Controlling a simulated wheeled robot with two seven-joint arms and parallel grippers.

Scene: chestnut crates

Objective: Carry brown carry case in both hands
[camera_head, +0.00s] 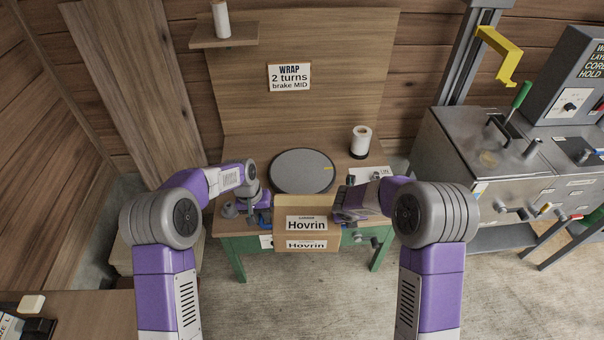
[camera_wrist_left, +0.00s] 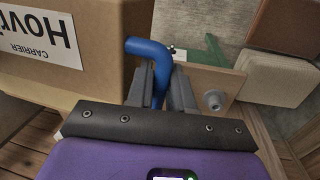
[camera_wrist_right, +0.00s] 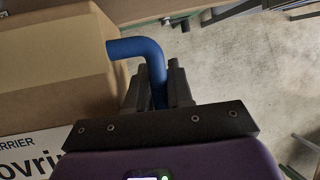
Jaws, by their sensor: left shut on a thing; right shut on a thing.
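The brown carry case (camera_head: 287,230) is a cardboard-coloured box with white "Hovrin" labels, in front of the green-framed bench in the head view. It also shows in the left wrist view (camera_wrist_left: 100,70) and the right wrist view (camera_wrist_right: 60,85). A blue bent handle (camera_wrist_left: 150,52) sticks out of one side, and another blue handle (camera_wrist_right: 135,47) out of the other. My left gripper (camera_head: 264,216) is shut on one handle. My right gripper (camera_wrist_right: 160,92) is shut on the other; in the head view my right arm hides its fingertips.
The bench (camera_head: 238,245) behind the case carries a grey round turntable (camera_head: 302,171) and a white roll (camera_head: 361,140). A grey metal machine (camera_head: 455,150) stands at the right. A table corner (camera_head: 85,305) is at the lower left. The concrete floor (camera_head: 310,305) in front is clear.

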